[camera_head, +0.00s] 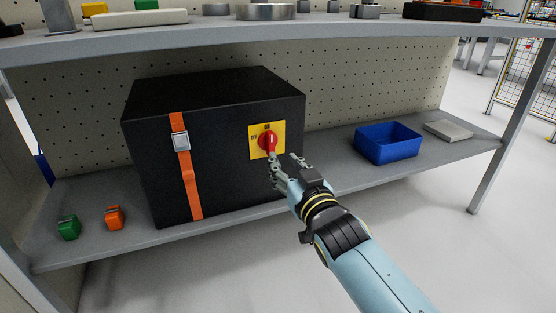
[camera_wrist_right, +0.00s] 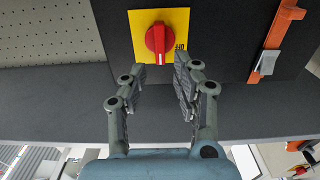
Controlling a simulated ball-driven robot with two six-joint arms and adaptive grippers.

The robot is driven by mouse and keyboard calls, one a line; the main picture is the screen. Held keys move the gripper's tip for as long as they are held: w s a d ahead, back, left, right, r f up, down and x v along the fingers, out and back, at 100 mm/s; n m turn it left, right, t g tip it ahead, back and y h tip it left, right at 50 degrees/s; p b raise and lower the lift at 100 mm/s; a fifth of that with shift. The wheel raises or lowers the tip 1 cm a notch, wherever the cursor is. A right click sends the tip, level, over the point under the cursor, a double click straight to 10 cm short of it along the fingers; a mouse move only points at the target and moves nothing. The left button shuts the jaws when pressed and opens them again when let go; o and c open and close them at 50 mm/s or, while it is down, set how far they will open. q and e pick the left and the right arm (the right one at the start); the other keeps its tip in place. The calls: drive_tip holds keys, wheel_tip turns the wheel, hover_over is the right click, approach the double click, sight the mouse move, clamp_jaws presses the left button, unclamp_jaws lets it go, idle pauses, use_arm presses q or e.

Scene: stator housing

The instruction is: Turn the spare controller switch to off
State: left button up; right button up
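The controller is a black box (camera_head: 218,170) on the lower shelf. A red rotary switch (camera_head: 268,139) sits on a yellow plate (camera_head: 253,151) on its front face. The red switch also shows in the right wrist view (camera_wrist_right: 157,40), its grip bar roughly upright with a white mark on it. The word OFF is printed on the plate beside it, upside down in that view. My right gripper (camera_head: 283,160) is just in front of the switch. Its two fingers (camera_wrist_right: 161,72) are apart and empty, with the tips short of the knob. My left gripper is not in view.
An orange strap with a grey buckle (camera_head: 181,141) runs down the box. Green (camera_head: 68,228) and orange (camera_head: 115,217) blocks lie left of it. A blue bin (camera_head: 388,145) and a pale flat block (camera_head: 448,131) stand right. The upper shelf (camera_head: 230,30) overhangs the box.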

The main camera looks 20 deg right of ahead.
sight(272, 146)
drive_tip(key=shift+w+a+f+b, duration=0.1)
drive_tip(key=shift+w+b, duration=0.4)
drive_tip(key=shift+w, duration=1.05)
drive_tip(key=shift+w+f+b, duration=0.1)
drive_tip(key=shift+w+b, duration=0.35)
drive_tip(key=shift+w, duration=1.4)
drive_tip(key=shift+r, duration=0.1)
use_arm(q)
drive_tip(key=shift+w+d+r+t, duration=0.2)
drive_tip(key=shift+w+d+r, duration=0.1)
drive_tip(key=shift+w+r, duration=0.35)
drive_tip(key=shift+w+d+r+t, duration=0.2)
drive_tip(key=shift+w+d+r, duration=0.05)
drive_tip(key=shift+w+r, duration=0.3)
use_arm(e)
drive_tip(key=shift+w, duration=0.1)
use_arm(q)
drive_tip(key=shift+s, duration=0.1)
